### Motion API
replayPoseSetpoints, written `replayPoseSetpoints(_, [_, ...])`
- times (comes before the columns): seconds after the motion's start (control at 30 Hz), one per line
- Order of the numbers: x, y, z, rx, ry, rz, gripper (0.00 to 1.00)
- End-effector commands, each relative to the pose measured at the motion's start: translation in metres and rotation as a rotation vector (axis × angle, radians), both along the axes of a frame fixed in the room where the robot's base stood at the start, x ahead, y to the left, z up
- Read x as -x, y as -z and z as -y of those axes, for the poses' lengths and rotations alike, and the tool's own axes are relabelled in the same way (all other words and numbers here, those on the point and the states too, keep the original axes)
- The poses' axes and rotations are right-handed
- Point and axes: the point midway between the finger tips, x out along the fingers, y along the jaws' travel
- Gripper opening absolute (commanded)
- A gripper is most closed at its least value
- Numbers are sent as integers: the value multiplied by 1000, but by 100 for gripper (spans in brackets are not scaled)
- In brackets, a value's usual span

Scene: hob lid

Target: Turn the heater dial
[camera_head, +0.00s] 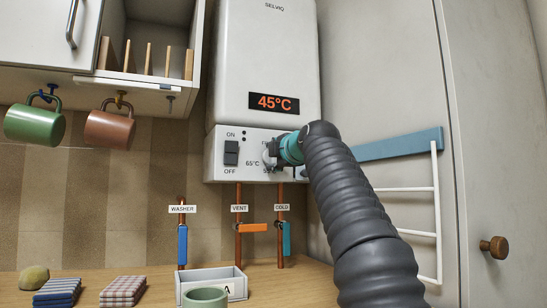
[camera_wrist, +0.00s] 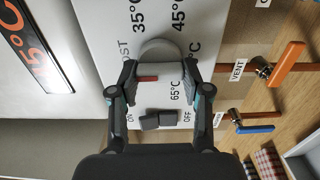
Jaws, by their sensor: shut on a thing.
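The heater dial (camera_wrist: 167,70) is a pale round knob on the white heater's control panel, with a red mark on it. My gripper (camera_wrist: 160,76) is shut on the dial, one finger on each side of it. In the head view, my gripper (camera_head: 274,152) covers most of the dial and part of its scale. The wrist view shows printed 35°C, 45°C and 65°C labels around the dial. The heater's display (camera_head: 274,102) reads 45°C in orange. Which label the red mark points at is hard to tell.
A dark ON/OFF switch (camera_head: 231,153) is left of the dial. Below hang pipes with an orange vent lever (camera_head: 253,228), a teal cold lever (camera_head: 286,239) and a blue washer lever (camera_head: 182,245). A towel rail (camera_head: 412,190) is at right. Mugs hang at left.

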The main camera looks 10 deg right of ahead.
Motion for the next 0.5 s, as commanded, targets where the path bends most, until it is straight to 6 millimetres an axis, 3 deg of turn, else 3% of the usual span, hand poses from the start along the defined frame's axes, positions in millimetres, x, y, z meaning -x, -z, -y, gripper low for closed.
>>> replayPoseSetpoints(0.47, [0, 0, 0, 12, 0, 1, 13])
replayPoseSetpoints(0.5, [0, 0, 0, 12, 0, 1, 58])
